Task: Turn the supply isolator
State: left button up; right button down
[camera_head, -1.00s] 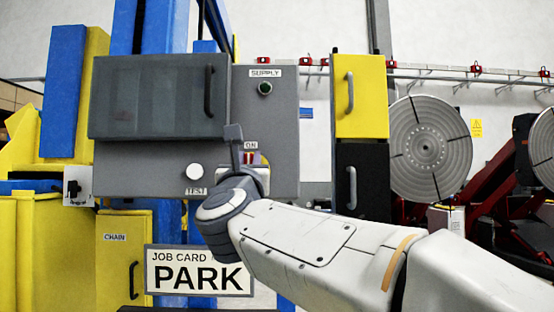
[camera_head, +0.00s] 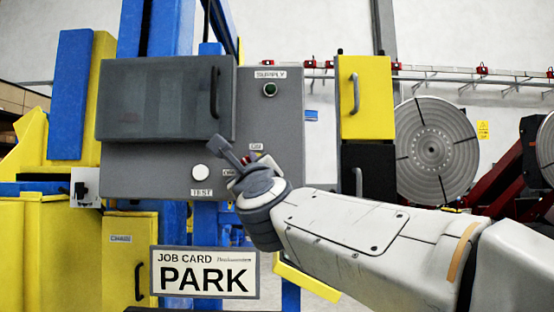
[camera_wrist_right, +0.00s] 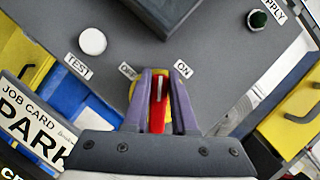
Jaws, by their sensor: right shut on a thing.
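The supply isolator is a red handle (camera_wrist_right: 158,104) on a yellow base, set on the grey control panel (camera_head: 285,130). In the right wrist view my right gripper (camera_wrist_right: 158,100) is shut on the red handle, with a purple-grey finger on each side. The handle lies between the OFF and ON labels in that tilted view. In the head view my right gripper (camera_head: 240,160) is tilted at the panel and mostly hides the isolator. The green SUPPLY lamp (camera_head: 270,89) is above it. My left gripper is not in view.
A white TEST button (camera_head: 201,175) is left of the isolator. A grey box with a handle (camera_head: 165,98) juts out above it. A PARK job card (camera_head: 204,272) hangs below. A yellow cabinet (camera_head: 364,98) stands at the right.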

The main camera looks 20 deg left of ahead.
jog(key=shift+a+n+g+y+p, duration=0.1)
jog(key=shift+n+g+y+p, duration=0.35)
jog(key=shift+n, duration=0.75)
jog(key=n+g+p, duration=0.1)
jog(key=n+p, duration=0.1)
jog(key=n+g+p, duration=0.1)
jog(key=n+p, duration=0.2)
jog(key=f+n+g+p, duration=0.1)
jog(key=n+p, duration=0.1)
jog(key=p, duration=0.1)
jog(key=shift+s+a+n, duration=0.15)
jog(key=shift+a+n, duration=0.15)
jog(key=shift+a, duration=0.05)
jog(key=shift+f+n+g+p, duration=0.5)
jog(key=shift+n+p, duration=0.4)
jog(key=shift+p, duration=0.3)
jog(key=shift+h, duration=0.25)
jog(key=c, duration=0.7)
grip_release()
